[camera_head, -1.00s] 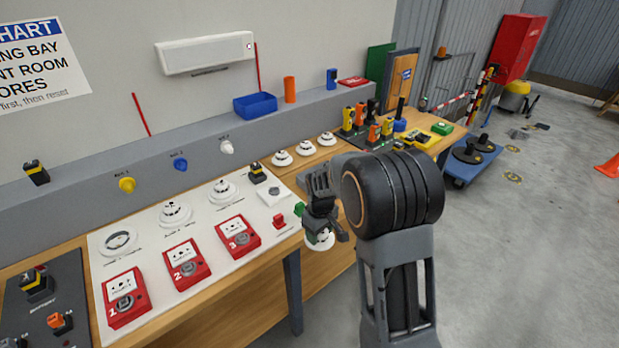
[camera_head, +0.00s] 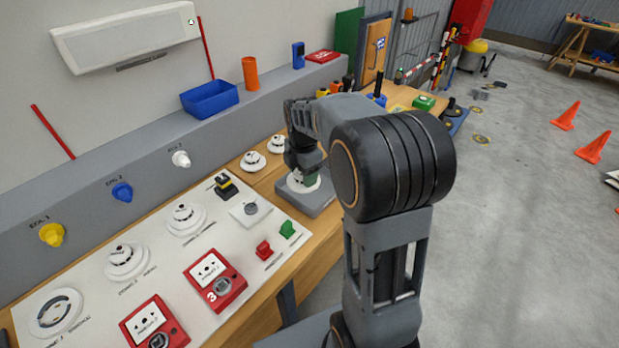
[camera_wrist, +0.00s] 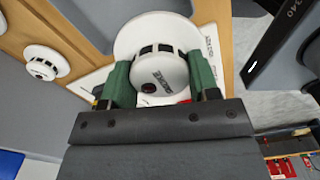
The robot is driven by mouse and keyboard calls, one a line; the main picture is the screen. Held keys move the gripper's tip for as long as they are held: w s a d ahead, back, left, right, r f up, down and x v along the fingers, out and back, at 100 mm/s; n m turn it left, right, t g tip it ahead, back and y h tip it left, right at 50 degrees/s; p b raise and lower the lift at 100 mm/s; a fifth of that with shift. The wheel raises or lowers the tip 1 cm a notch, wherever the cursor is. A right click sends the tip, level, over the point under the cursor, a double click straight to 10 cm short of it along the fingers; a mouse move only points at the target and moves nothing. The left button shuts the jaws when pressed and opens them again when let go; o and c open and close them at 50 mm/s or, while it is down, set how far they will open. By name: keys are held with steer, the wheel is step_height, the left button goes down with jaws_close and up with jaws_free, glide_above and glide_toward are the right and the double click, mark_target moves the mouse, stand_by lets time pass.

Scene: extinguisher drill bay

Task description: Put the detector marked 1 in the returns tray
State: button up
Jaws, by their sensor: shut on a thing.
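My gripper (camera_head: 304,176) is shut on a round white detector (camera_head: 297,186), with its green finger pads on both sides of it. The held detector also shows in the wrist view (camera_wrist: 158,76), in front of a wider white disc; its dark lettering is too small to read, and I cannot make out a 1. In the head view it is over a shallow grey tray (camera_head: 321,206) at the bench edge. I cannot tell whether it touches the tray floor. My arm partly hides the tray.
Two other white detectors (camera_head: 252,161) (camera_head: 277,144) stand on the wooden bench left of the tray. A white panel (camera_head: 215,255) with detectors and red call points (camera_head: 215,278) lies nearer. A blue bin (camera_head: 209,99) sits on the ledge behind. Open floor lies to the right.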

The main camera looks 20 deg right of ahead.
steer(key=w+d+f, duration=0.1)
steer(key=f, duration=0.1)
steer(key=w+d+f, duration=0.1)
steer(key=w, duration=0.1)
steer(key=w+d+f+p, duration=0.1)
steer(key=w+d+f, duration=0.1)
steer(key=shift+w+f, duration=0.1)
steer(key=shift+f, duration=0.25)
steer(key=shift+w+d+f, duration=0.4)
steer(key=shift+f, duration=0.3)
steer(key=shift+f+p, duration=0.35)
steer(key=shift+f, duration=1.2)
steer(key=shift+f, duration=0.1)
steer(key=shift+f, duration=0.15)
steer(key=o, duration=1)
steer(key=shift+c, duration=0.2)
